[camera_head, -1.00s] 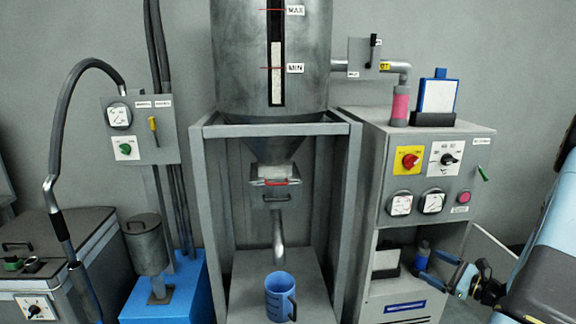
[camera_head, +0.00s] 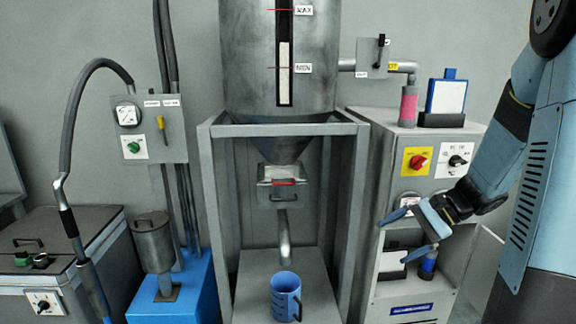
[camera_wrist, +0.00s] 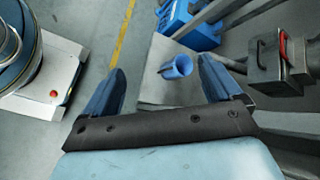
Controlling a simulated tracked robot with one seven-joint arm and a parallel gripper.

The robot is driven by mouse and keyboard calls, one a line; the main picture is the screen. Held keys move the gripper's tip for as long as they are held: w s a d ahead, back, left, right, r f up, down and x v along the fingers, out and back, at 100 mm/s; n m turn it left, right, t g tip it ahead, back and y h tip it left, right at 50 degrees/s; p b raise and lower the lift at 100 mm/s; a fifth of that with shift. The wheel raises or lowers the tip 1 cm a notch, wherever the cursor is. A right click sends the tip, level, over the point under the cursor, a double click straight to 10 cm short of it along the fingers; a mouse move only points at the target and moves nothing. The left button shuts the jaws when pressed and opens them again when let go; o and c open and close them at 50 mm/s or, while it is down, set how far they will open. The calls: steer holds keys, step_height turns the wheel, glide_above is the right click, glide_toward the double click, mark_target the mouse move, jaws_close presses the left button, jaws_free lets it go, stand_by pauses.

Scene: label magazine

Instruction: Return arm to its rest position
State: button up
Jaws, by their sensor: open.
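My gripper (camera_head: 402,232) is open and empty at the right in the head view, in front of the control cabinet (camera_head: 432,150). Its blue fingers are spread apart in the wrist view (camera_wrist: 158,92). My blue arm reaches in from the right edge and hides part of the cabinet's gauges and knobs. A blue mug (camera_head: 286,297) stands upright on the grey platform (camera_head: 250,272) below the hopper spout, well to the left of my gripper. The mug also shows beyond the fingers in the wrist view (camera_wrist: 177,67).
A large metal hopper (camera_head: 240,60) stands in a grey frame (camera_head: 206,190). A blue block (camera_head: 200,285) with a metal canister (camera_head: 152,240) and a hose unit (camera_head: 60,250) are on the left. An open shelf with a small blue-capped bottle (camera_head: 428,265) lies below the gripper.

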steer(key=s+a+r+n+t+h, duration=0.1)
steer(key=s+r+n+t+h, duration=0.1)
steer(key=s+r+n+h, duration=0.3)
steer(key=s+a+r+n+t+h, duration=0.2)
steer(key=s+r+n+h, duration=0.3)
steer(key=s+r, duration=0.4)
steer(key=shift+s+a+r, duration=0.25)
steer(key=shift+s, duration=0.7)
steer(key=shift+c, duration=0.4)
